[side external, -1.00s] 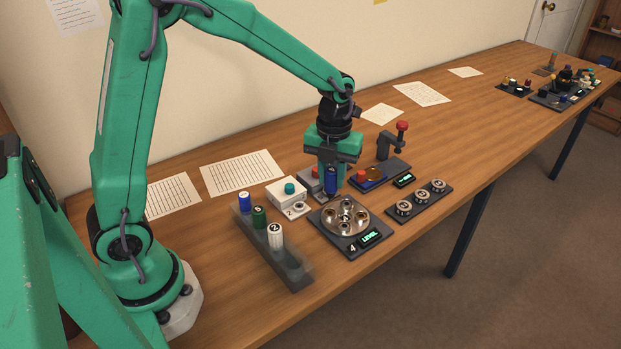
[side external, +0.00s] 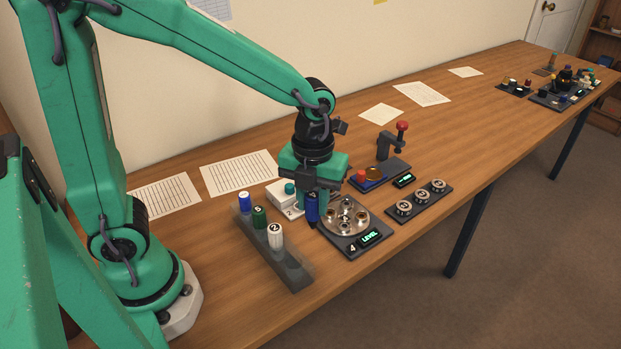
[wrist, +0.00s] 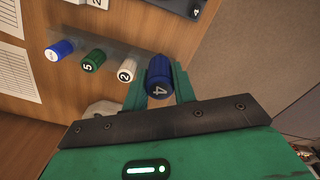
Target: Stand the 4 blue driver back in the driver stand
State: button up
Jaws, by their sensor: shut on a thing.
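My gripper (side external: 312,193) is shut on the blue driver marked 4 (side external: 312,208), which hangs upright in the side view. Its blue top with a white 4 (wrist: 159,78) shows between my fingers in the wrist view. The grey driver stand (side external: 290,271) lies to the left and in front of the driver. It holds a blue driver (side external: 244,202), a green driver (side external: 260,217) and a white driver marked 2 (side external: 276,236). The stand's near end is empty. I cannot tell how high the held driver's tip is above the table.
A round metal plate on a dark base with a LEVEL display (side external: 370,237) is just right of the held driver. A clamp post (side external: 385,144) and a tray of several lens rings (side external: 421,201) are farther right.

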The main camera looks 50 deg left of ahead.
jog(key=s+d, duration=0.1)
jog(key=s, duration=0.5)
jog(key=shift+d+r, duration=0.2)
jog(key=shift+d, duration=0.2)
jog(key=shift+f, duration=0.1)
jog(key=shift+f, duration=2.15)
jog(key=shift+f, duration=0.4)
jog(key=shift+f, duration=0.7)
jog(key=shift+f, duration=0.35)
jog(key=shift+f, duration=0.35)
jog(key=shift+f, duration=0.6)
jog(key=o, duration=1)
